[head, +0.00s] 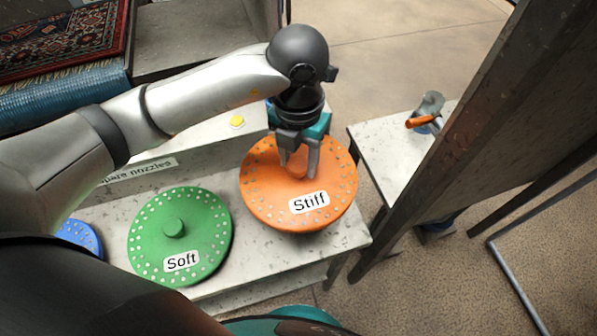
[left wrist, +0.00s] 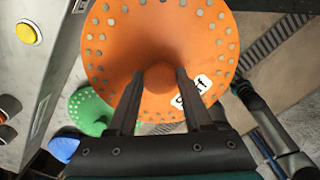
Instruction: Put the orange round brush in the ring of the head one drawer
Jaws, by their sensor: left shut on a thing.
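The orange round brush (head: 262,203), labelled "Stiff", is a disc with pale dots around its rim and a knob in its middle. My left gripper (head: 299,172) is above it with its two fingers shut on the knob. The brush also shows in the left wrist view (left wrist: 120,40), with the fingers (left wrist: 165,82) at its knob. In the head view the disc overlaps the right part of the pale bench; I cannot tell whether it touches it. My right gripper is not in view. I cannot make out the ring of the head one drawer.
A green "Soft" brush (head: 150,240) lies on the pale bench (head: 240,270), left of the orange one. A blue disc (head: 80,236) is at the far left. A yellow button (head: 237,121) is behind. A side table (head: 385,150) and a dark upright panel (head: 470,130) stand right.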

